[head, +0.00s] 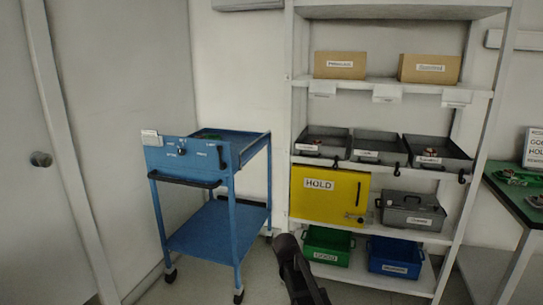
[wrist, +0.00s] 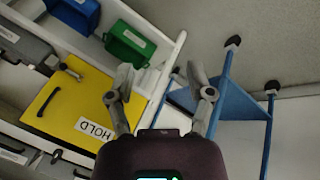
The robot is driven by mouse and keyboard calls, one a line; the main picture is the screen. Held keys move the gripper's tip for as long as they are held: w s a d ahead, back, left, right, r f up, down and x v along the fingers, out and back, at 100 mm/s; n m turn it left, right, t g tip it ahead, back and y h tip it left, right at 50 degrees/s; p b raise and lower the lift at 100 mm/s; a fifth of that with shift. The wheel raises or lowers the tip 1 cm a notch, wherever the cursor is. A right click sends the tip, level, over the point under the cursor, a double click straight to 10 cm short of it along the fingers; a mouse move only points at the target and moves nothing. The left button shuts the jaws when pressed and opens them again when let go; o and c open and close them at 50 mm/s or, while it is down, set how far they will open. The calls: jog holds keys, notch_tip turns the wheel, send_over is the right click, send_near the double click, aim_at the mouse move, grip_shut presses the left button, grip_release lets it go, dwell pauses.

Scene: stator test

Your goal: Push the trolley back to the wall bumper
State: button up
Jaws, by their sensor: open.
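The blue trolley (head: 203,218) stands on casters left of the shelf unit, near the back wall. It has a top tray, a lower shelf, a front panel with a white tag and a dark handle (head: 187,181). Blue trolley legs and the lower shelf (wrist: 238,100) also show at the right of the wrist view, which is turned upside down. My gripper (wrist: 158,72) has its two fingers spread, with nothing between them. In the head view my dark gripper (head: 288,246) is right of the trolley, before the shelf unit. I cannot make out a wall bumper.
The white shelf unit (head: 376,168) holds boxes, grey trays, a yellow HOLD case (head: 328,196), and green (head: 327,245) and blue (head: 396,256) bins. A door (head: 40,200) is left. A green-topped table (head: 516,196) is at right. Some floor shows around the trolley.

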jog(key=s+d+f+m+g+y, duration=0.15)
jog(key=s+d, duration=0.25)
jog(key=s, duration=0.7)
jog(key=s+d+f+m+g+y, duration=0.1)
jog(key=s+d+m+g+y, duration=0.2)
jog(key=s, duration=0.8)
notch_tip(320, 180, up, 28)
jog(key=p, duration=2.7)
jog(key=shift+w+d+n+h+p, duration=0.2)
jog(key=shift+w+n+h+p, duration=0.15)
jog(key=shift+h, duration=0.1)
